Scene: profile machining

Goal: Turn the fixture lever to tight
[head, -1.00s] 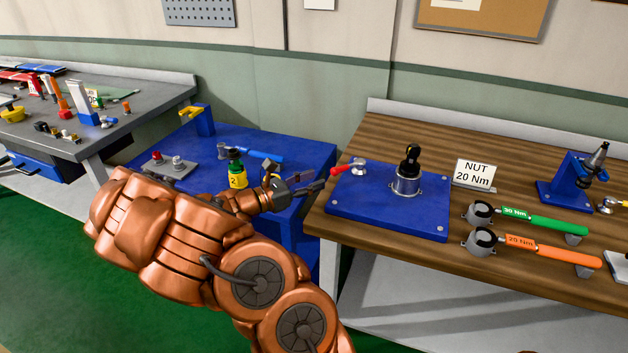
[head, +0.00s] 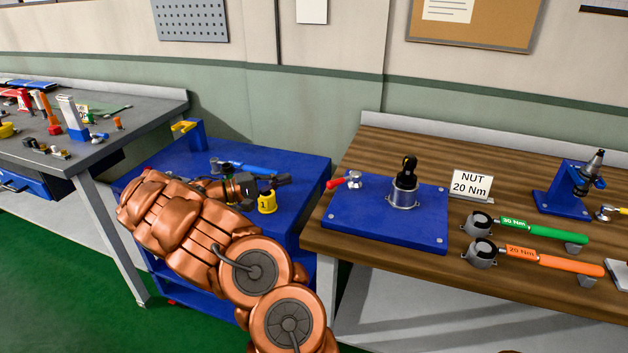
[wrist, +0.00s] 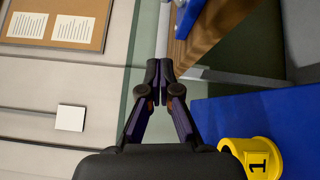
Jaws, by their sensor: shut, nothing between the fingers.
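The fixture lever (head: 337,183) has a red handle and a silver pivot. It sits at the back left corner of a blue fixture plate (head: 330,214), its red end pointing left past the plate. A silver clamp ring (head: 403,197) with a dark upright part stands on the plate. My gripper (head: 284,179) is left of the lever, apart from it, over the blue table. In the wrist view my gripper (wrist: 160,75) has its fingertips together with nothing between them. The lever is not clearly visible in the wrist view.
A NUT 20 Nm sign (head: 471,186), a green-handled wrench (head: 530,226) and an orange-handled wrench (head: 538,259) are on the wooden bench (head: 420,270). A yellow cup marked 1 (head: 267,203) and a blue-handled tool (head: 255,168) are on the blue table (head: 305,170), near my gripper.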

